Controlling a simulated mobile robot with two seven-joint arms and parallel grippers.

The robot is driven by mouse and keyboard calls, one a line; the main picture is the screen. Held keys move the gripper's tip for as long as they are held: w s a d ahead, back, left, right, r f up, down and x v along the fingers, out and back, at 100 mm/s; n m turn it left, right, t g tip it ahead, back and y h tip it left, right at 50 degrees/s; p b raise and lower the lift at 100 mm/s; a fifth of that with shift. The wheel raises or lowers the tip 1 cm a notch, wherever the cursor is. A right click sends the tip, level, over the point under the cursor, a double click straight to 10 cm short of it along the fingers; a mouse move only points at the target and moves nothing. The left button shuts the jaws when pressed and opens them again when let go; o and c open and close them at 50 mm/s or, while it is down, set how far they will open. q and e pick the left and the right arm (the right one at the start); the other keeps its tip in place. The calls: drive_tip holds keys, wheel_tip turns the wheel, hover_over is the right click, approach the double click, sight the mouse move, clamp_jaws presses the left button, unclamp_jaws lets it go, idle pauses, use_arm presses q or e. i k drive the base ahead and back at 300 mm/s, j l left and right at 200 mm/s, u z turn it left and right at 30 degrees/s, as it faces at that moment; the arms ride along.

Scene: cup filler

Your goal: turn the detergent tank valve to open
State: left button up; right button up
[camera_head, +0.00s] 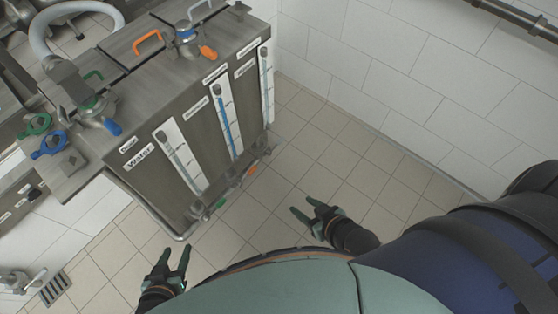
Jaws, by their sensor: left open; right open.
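A metal tank unit (142,112) stands at the upper left, with "Water" readable on the leftmost front label. The other labels are too small to read surely, so I cannot tell which valve is the detergent one. Along its lower front edge are small valve handles, one green (220,203) and one orange (251,170). On top are a blue handle (112,127) and an orange handle (208,53). My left gripper (175,252) is open and empty, below the tank in the picture. My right gripper (302,208) is open and empty, right of the green handle. Neither touches the tank.
Lids with an orange grip (149,39) and a green grip (93,75) lie on the tank top. A grey hose (45,27) arches at the upper left. Green (36,124) and blue (49,144) fittings stick out left. The tiled floor (345,150) is clear to the right.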

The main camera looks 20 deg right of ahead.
sight(247, 175)
drive_tip(key=z, duration=0.3)
drive_tip(key=u, duration=0.5)
drive_tip(key=l+u, duration=0.15)
drive_tip(key=u, duration=0.35)
drive_tip(key=l+u, duration=0.1)
drive_tip(key=u, duration=0.4)
drive_tip(key=l+u, duration=0.1)
drive_tip(key=u, duration=0.35)
drive_tip(key=l+u, duration=0.45)
drive_tip(key=k+l+u, duration=0.15)
drive_tip(key=l+u, duration=0.15)
drive_tip(key=u, duration=0.15)
drive_tip(key=k+l+u, duration=0.55)
drive_tip(key=l, duration=0.2)
